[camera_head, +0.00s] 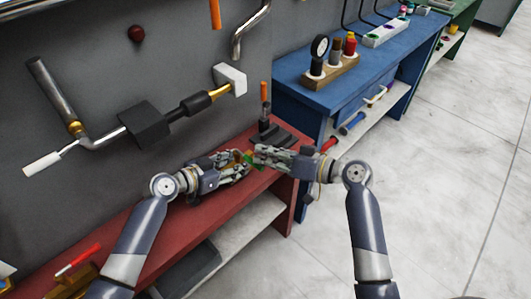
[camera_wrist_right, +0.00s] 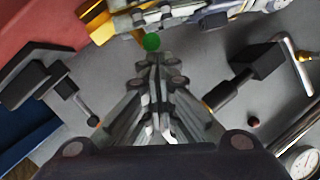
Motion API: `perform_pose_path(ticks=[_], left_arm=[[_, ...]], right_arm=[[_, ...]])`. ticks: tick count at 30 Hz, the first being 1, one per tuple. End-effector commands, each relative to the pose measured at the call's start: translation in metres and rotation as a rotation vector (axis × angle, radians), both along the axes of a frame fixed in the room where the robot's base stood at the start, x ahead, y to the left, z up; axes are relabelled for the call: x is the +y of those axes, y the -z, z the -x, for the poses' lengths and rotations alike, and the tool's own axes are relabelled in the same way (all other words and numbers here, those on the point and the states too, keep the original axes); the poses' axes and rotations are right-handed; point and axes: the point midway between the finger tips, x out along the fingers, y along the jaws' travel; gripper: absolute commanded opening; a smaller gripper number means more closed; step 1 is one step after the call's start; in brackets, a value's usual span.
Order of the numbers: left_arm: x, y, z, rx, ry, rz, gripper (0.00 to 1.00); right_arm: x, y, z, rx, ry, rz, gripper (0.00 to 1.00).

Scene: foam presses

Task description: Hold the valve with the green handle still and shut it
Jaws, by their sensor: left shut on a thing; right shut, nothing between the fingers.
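The valve shows as a small green handle (camera_head: 248,156) between my two grippers above the red bench; most of its body is hidden by the fingers. In the right wrist view the green handle (camera_wrist_right: 152,42) appears as a round green spot just beyond the right fingertips. My left gripper (camera_head: 241,164) is shut on the valve from the left. It also shows along the top of the right wrist view (camera_wrist_right: 170,18). My right gripper (camera_head: 260,156) is shut with nothing between its fingers, its tips close beside the handle. I cannot tell whether they touch it.
The red bench (camera_head: 118,247) runs below the arms, with a dark stepped fixture (camera_head: 283,135) at its far end. A crank mechanism with a black block (camera_head: 146,124) sticks out from the grey wall. A blue bench (camera_head: 320,95) carries a wooden block with a gauge and knobs. Floor is clear at right.

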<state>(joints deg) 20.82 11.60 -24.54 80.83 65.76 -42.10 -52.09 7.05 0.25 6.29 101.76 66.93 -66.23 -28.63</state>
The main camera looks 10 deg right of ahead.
Motion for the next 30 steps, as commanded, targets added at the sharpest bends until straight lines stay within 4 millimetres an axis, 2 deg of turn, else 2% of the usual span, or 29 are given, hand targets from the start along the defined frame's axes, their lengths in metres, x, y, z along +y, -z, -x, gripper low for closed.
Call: perform_pose_path(ticks=[7,13,15,21,27,30], left_arm=[[0.0,0.0,0.0,0.0,-0.001,0.0,0.0],[0.0,0.0,0.0,0.0,-0.001,0.0,0.0],[0.0,0.0,0.0,0.0,-0.001,0.0,0.0],[0.0,0.0,0.0,0.001,0.0,-0.001,0.0],[0.0,0.0,0.0,0.001,0.0,-0.001,0.0],[0.0,0.0,0.0,0.001,0.0,-0.001,0.0]], right_arm=[[-0.004,-0.007,-0.003,-0.004,0.0,0.002,0.0],[-0.02,-0.038,-0.016,-0.006,0.0,0.006,0.0],[-0.033,-0.035,0.001,0.002,0.001,0.006,0.0],[-0.064,-0.045,0.031,0.002,0.001,0.006,0.0],[-0.083,-0.051,0.049,0.002,0.001,0.002,0.0],[-0.087,-0.053,0.053,0.001,-0.001,0.001,0.0]])
